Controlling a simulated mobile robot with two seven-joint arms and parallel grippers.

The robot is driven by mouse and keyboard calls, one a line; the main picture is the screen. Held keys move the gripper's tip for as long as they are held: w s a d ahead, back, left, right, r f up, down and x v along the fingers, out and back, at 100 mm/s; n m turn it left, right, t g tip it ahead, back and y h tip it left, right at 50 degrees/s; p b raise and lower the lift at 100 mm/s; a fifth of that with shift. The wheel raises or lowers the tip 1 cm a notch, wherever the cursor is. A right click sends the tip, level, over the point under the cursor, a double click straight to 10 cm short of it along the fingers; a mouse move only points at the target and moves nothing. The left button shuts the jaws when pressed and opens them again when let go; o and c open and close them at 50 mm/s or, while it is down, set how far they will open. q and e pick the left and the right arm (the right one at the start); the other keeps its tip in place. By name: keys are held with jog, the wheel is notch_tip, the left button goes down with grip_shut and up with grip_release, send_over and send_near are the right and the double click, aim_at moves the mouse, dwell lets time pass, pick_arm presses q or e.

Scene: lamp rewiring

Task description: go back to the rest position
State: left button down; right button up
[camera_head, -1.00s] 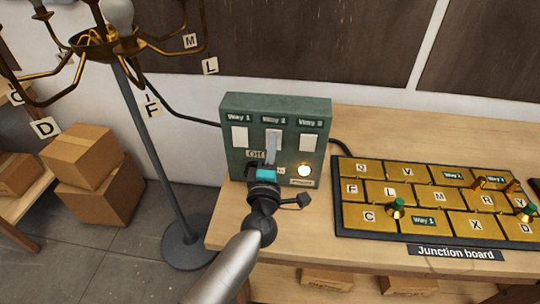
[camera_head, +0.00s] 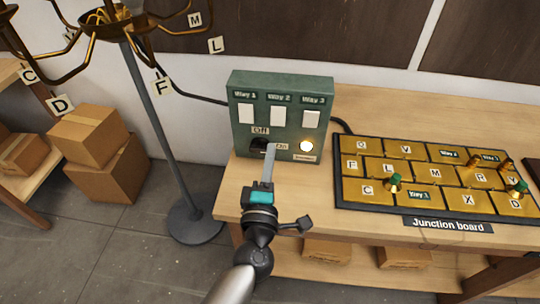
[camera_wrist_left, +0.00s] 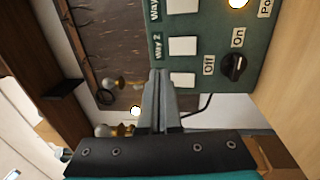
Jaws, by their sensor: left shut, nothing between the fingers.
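My left gripper (camera_head: 269,158) is shut and empty in front of the green switch box (camera_head: 236,105), apart from it as far as I can tell. Its closed fingers also show in the left wrist view (camera_wrist_left: 158,92). The box stands on the workbench and has white switches labelled Way 1, Way 2 and Way 3. Its black rotary knob (camera_wrist_left: 234,67) shows in the left wrist view between the Off and On labels; the fingers partly cover it in the head view. A round lamp (camera_head: 306,146) on the box is lit. My right gripper is not in view.
A brass floor lamp (camera_head: 150,110) with lettered arms stands left of the bench. Cardboard boxes (camera_head: 88,137) are stacked on the floor behind it.

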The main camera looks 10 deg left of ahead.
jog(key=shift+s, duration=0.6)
